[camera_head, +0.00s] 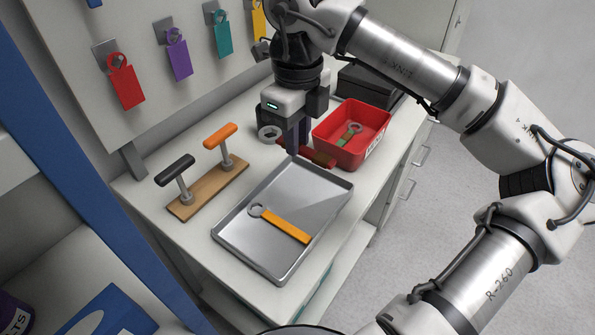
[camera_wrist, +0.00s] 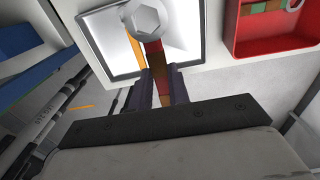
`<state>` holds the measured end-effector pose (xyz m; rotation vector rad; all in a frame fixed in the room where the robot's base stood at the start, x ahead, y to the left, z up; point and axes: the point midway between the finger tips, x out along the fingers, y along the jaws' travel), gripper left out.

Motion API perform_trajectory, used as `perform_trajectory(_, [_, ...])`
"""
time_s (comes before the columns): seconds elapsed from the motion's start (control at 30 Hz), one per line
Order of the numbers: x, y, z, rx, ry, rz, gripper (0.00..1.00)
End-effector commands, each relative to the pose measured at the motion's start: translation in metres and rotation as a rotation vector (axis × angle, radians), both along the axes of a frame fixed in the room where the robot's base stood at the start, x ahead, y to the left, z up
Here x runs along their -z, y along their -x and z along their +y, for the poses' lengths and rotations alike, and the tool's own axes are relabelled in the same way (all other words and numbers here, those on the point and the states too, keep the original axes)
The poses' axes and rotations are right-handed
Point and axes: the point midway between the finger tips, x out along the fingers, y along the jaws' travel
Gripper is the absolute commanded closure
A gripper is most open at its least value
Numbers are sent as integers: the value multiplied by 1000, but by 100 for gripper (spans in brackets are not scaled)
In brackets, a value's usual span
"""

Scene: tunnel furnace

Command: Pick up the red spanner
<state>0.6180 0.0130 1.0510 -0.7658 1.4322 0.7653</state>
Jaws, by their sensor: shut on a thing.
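The red spanner has a grey ring head and a dark red handle (camera_head: 317,156). My gripper (camera_head: 293,148) is shut on its handle and holds it above the far end of the metal tray (camera_head: 231,243). In the wrist view the spanner (camera_wrist: 154,55) runs between my two fingers (camera_wrist: 163,88), with its ring head at the top. My fingers hide part of the handle in the head view.
An orange spanner (camera_head: 284,225) lies in the tray. A wooden stand (camera_head: 208,192) with black and orange handles is at left. Coloured tags (camera_head: 178,58) hang behind.

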Motion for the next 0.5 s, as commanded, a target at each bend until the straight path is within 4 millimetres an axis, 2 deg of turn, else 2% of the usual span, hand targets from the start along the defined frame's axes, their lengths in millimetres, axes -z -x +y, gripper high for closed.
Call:
perform_trajectory(0.1, [-35, -1, 1, 2, 1, -4, 100])
perform_trajectory(0.3, [-86, -1, 0, 3, 1, -3, 100])
perform_trajectory(0.5, [-115, 0, 0, 3, 1, -2, 100])
